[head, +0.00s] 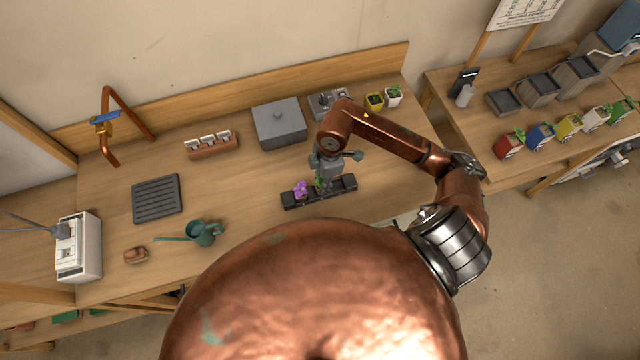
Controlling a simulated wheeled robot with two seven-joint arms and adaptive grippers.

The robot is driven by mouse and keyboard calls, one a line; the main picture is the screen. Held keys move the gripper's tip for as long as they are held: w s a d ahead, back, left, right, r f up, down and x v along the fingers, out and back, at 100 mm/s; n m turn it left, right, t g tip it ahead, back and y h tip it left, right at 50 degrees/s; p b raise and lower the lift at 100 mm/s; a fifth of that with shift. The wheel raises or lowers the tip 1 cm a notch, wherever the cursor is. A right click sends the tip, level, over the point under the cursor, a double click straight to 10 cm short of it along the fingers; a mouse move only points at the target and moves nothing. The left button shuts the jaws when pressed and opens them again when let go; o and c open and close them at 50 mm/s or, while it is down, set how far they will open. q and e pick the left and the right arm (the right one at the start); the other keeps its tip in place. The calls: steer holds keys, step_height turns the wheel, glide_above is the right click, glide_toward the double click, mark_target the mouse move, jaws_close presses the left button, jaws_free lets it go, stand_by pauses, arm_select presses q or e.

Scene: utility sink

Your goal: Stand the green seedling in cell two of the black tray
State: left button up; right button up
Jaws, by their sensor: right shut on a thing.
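The black tray (345,186) is a long, narrow strip on the wooden counter, slightly tilted in the picture. A purple seedling (300,189) stands near its left end. My right gripper (322,178) points down over the tray's middle and is shut on the green seedling (319,184), just right of the purple one. The gripper hides part of the seedling and the cells behind it. I cannot tell whether the seedling's base touches the tray. My left gripper is not in view.
A grey lidded box (280,124) and a small grey device (330,101) stand behind the tray. A green watering can (204,233) and a ribbed dark drain (157,199) lie left, with clear counter between.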

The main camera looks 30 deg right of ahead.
mark_target(321, 181)
steer(key=shift+w+f, duration=0.35)
steer(key=shift+f, duration=0.05)
steer(key=shift+w+f+p, duration=0.15)
steer(key=shift+f+p, duration=0.15)
steer(key=shift+f, duration=1.4)
steer(key=shift+f, duration=0.1)
steer(key=o, duration=1.1)
steer(key=shift+o, duration=0.2)
steer(key=r, duration=0.4)
steer(key=d+r, duration=0.1)
steer(key=r, duration=0.7)
steer(key=shift+d+r+b, duration=0.1)
steer(key=shift+d+b, duration=0.1)
steer(key=shift+b, duration=0.15)
